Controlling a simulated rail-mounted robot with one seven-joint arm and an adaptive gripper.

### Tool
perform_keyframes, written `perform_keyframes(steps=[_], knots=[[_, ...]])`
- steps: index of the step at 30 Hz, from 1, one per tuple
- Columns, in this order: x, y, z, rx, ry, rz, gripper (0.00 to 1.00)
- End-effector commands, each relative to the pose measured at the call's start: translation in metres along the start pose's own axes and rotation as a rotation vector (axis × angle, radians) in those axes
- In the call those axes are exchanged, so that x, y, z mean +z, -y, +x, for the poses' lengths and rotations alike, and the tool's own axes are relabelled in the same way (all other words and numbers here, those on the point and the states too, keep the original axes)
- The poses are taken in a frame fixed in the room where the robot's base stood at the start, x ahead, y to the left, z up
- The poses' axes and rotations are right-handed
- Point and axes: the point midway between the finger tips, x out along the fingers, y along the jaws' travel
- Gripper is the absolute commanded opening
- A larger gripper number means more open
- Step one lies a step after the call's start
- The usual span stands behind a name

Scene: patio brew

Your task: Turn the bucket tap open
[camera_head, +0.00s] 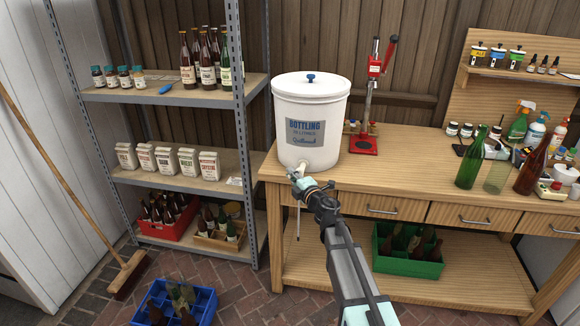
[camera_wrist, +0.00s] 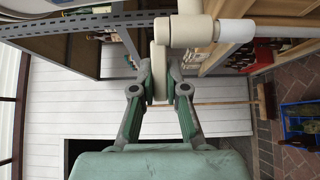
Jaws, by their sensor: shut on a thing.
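The white bottling bucket (camera_head: 312,110) with a lid and blue knob stands on the wooden workbench's left end. Its small cream tap (camera_head: 302,166) sticks out low on the front. My gripper (camera_head: 299,181) is at the tap, and my arm reaches up to it from below. In the wrist view, the cream tap body (camera_wrist: 192,32) has a white end pointing right. My gripper (camera_wrist: 160,82) is shut on the tap's thin cream handle (camera_wrist: 160,60), with a finger on each side. The fingers partly hide the handle.
A red capper (camera_head: 366,140) stands right of the bucket on the workbench (camera_head: 400,165). Bottles and sprays crowd the bench's right side. A metal shelf (camera_head: 240,110) stands close on the left. A green crate (camera_head: 408,262) and a blue crate (camera_head: 172,300) sit lower down.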

Motion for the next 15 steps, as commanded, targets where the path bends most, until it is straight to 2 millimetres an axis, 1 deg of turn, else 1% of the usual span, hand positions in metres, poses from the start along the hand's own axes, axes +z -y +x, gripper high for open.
perform_keyframes(steps=[1, 9, 15], knots=[[0.0056, -0.0085, 0.0004, -0.002, -0.038, 0.001, 0.00], [0.0096, -0.0050, -0.0058, 0.003, -0.254, 0.000, 0.00], [0.0111, -0.0028, -0.0094, 0.004, -0.361, 0.001, 0.00]])
